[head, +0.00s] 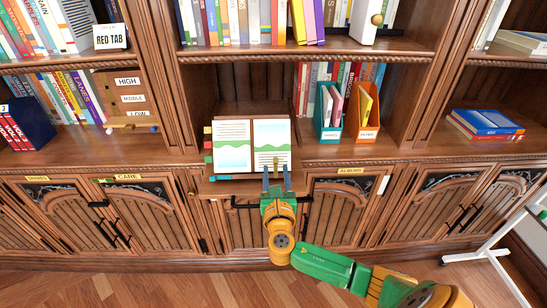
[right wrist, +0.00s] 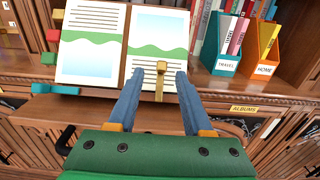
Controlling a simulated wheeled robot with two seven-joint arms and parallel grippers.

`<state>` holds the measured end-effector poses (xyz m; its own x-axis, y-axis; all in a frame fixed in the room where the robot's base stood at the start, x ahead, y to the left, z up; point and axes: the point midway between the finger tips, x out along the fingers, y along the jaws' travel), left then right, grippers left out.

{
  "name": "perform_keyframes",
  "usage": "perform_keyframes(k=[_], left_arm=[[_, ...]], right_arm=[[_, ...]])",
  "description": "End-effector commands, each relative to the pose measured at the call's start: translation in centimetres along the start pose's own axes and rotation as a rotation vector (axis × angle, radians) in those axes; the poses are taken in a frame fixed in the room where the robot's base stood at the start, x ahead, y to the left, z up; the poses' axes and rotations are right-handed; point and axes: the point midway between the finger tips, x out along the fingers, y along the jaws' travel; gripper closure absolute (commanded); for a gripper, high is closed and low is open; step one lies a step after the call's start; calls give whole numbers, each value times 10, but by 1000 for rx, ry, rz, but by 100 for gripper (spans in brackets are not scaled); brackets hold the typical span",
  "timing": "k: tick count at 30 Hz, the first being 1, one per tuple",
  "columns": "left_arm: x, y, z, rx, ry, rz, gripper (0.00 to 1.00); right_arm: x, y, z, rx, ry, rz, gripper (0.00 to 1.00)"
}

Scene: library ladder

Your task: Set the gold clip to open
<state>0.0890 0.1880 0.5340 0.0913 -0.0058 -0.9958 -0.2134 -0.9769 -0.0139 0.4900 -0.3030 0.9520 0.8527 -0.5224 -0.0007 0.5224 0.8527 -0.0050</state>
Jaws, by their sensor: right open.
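An open book (head: 233,147) with green-and-blue pictures stands propped on a wooden stand at the middle of the shelf; it also shows in the right wrist view (right wrist: 92,45). The gold clip (right wrist: 161,70) is a small upright gold bar with a block-like top, in front of the right page's lower part; in the head view it shows as a small gold piece (head: 276,162). My right gripper (head: 276,173) points at it with open blue fingers. In the right wrist view the fingertips (right wrist: 160,80) lie either side of the clip; contact cannot be told. My left gripper is not in view.
Colored tabs (right wrist: 53,37) stick out at the book's left. A teal box (head: 328,128) and an orange box (head: 366,132) with books stand to the right. Below are cabinet doors with dark handles and a yellow ALBUMS label (head: 351,171). A white ladder (head: 490,252) stands at far right.

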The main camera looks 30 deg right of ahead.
Motion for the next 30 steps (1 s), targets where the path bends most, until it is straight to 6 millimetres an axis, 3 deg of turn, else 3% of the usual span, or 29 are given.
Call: perform_keyframes(k=[7,17,23,30], left_arm=[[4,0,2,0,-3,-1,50],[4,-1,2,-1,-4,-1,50],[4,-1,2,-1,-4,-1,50],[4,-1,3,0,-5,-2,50]], right_arm=[[47,0,-1,1,1,-2,50],[56,0,0,2,3,0,50],[56,0,-1,2,3,0,100],[56,0,-1,5,3,-2,100]])
